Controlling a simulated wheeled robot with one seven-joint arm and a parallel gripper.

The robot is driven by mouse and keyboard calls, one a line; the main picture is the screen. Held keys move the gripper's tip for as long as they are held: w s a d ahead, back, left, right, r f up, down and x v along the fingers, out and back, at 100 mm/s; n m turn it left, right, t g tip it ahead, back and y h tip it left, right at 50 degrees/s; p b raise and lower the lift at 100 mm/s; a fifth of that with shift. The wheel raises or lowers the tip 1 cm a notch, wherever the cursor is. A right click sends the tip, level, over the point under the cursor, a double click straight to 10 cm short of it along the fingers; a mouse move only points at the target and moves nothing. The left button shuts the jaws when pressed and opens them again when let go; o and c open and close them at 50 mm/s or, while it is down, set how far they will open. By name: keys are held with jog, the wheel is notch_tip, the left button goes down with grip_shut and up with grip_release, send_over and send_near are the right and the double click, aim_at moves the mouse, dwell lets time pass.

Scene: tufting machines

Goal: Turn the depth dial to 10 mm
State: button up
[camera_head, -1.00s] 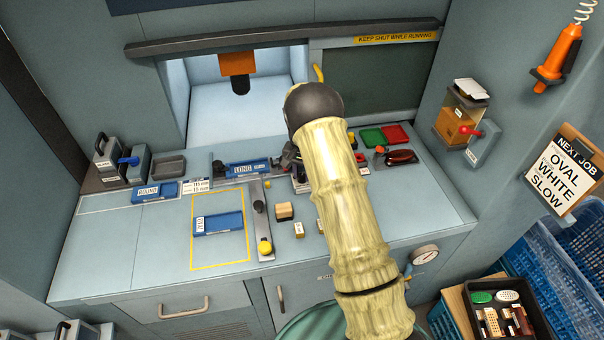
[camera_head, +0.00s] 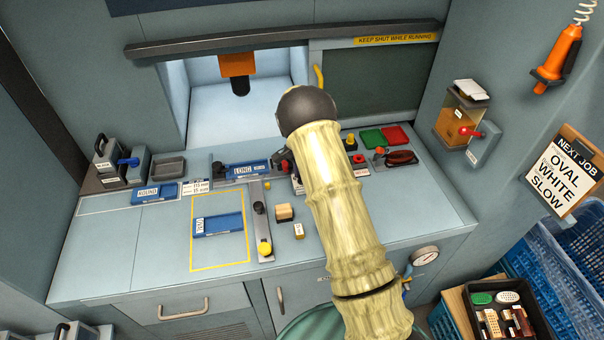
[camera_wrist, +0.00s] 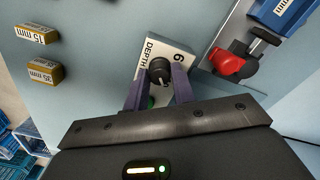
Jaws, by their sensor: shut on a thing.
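The depth dial (camera_wrist: 157,68) shows in the wrist view as a dark round knob on a pale plate (camera_wrist: 180,52) marked DEPTH. A figure 6 shows on the plate; the other marks are hidden or too small to read, so I cannot tell the setting. My gripper (camera_wrist: 160,79) has one finger on each side of the knob and is shut on it. In the head view my arm hides the dial and most of the gripper.
A red-handled clamp (camera_wrist: 228,63) is close to the right of the dial in the wrist view. Yellow gauge blocks (camera_wrist: 36,33) are at the left. In the head view, blue LONG (camera_head: 247,169) and OVAL (camera_head: 218,224) pieces lie on the bench.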

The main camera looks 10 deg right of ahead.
jog(key=shift+r, duration=0.1)
jog(key=o, duration=1)
notch_tip(320, 180, up, 17)
jog(key=shift+r+b, duration=0.2)
jog(key=shift+b, duration=1.05)
jog(key=s+n+t, duration=0.1)
jog(key=s+n, duration=0.2)
jog(key=s, duration=0.7)
jog(key=s+f+n, duration=0.1)
jog(key=s+n, duration=0.3)
jog(key=s, duration=0.5)
jog(key=s+f+n+t, duration=0.1)
jog(key=s+n, duration=0.3)
jog(key=s, duration=0.6)
jog(key=shift+s+f+t, duration=0.15)
jog(key=shift+s+t, duration=0.15)
jog(key=shift+s, duration=0.05)
